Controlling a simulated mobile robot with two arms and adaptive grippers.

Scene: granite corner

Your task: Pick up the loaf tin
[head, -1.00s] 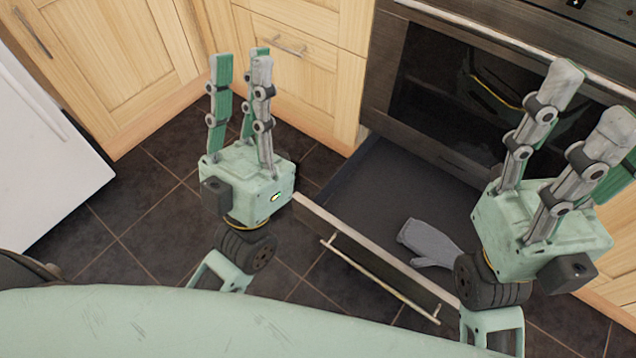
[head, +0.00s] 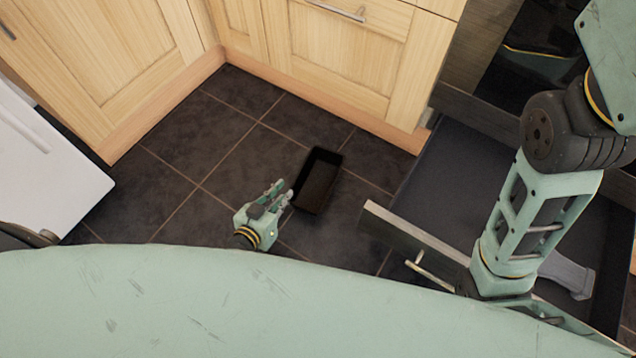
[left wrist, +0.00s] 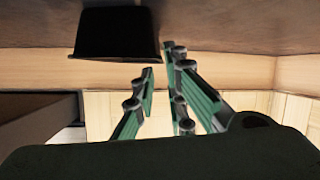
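The black loaf tin (head: 317,181) lies on the dark tiled floor in the head view, its open top facing up. My left gripper (head: 284,190) is low down at the tin's left long side, fingers apart and nothing between them. In the left wrist view the tin (left wrist: 115,35) shows at the top, beyond and left of my open fingers (left wrist: 163,62). I cannot tell whether a fingertip touches the tin's wall.
An open drawer (head: 450,170) under the oven juts out to the tin's right, with a grey mitt (head: 568,275) inside, partly behind my right arm. Wooden cabinets (head: 350,50) stand behind the tin. A white appliance (head: 45,170) is at the left. The floor left of the tin is clear.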

